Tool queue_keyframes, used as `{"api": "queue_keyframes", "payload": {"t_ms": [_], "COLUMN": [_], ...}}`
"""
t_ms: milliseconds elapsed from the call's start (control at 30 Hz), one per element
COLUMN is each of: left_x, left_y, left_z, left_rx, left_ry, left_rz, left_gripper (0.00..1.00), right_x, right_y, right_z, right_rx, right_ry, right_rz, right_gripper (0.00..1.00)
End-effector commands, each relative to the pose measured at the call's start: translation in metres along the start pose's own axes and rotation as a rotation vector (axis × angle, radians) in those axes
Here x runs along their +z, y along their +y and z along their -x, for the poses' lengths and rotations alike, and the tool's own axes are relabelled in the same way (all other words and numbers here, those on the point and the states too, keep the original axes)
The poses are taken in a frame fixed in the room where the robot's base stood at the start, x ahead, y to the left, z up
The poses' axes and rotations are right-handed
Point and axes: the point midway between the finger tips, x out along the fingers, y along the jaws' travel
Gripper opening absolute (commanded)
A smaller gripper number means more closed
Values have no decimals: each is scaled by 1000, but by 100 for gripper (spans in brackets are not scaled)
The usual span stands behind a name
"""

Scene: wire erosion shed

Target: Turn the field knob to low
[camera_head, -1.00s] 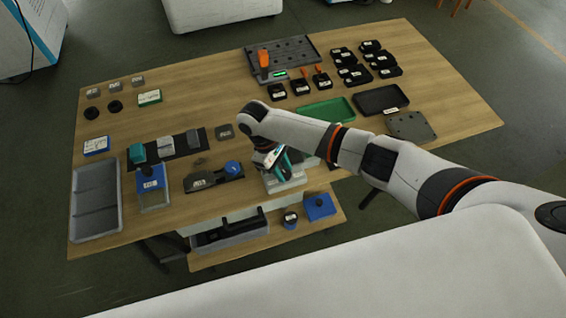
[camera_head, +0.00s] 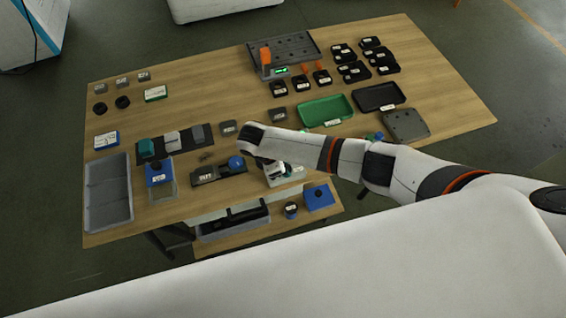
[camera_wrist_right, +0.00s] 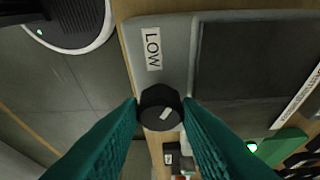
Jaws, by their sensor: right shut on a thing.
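The field knob (camera_wrist_right: 160,107) is black, with a short white mark on its face, slanted and right of the knob's middle. The white LOW label (camera_wrist_right: 153,48) is above it on the grey panel (camera_wrist_right: 172,75). My right gripper (camera_wrist_right: 161,110) has its teal fingers shut on the knob from both sides. In the head view, my right gripper is mostly hidden under my forearm, over a pale unit (camera_head: 294,177) at the table's front edge. The knob cannot be made out there. My left gripper is not in view.
A black unit with a blue knob (camera_head: 236,162) stands just left of my right gripper. The green tray (camera_head: 325,111) and a dark tray (camera_head: 379,97) lie behind my forearm. A lower shelf (camera_head: 240,235) holds a bin and a blue box (camera_head: 319,197).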

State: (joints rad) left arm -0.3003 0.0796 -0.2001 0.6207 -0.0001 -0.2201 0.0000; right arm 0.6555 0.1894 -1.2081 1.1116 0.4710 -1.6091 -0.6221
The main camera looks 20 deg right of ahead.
Motion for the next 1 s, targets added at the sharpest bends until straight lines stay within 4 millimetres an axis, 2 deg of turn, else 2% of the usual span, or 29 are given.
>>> {"api": "queue_keyframes", "payload": {"t_ms": [600,633,667,1000], "left_x": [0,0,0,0], "left_y": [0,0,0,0], "left_z": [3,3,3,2], "left_rx": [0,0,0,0], "left_ry": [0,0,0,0], "left_rz": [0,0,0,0], "left_gripper": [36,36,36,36], "right_x": [1,1,1,1], "right_y": [0,0,0,0], "right_z": [1,1,1,3], "right_rx": [-18,-18,-18,-17], "right_ry": [-3,-3,-3,-2], "right_rz": [37,37,37,37], "right_gripper": [8,34,39,40]}}
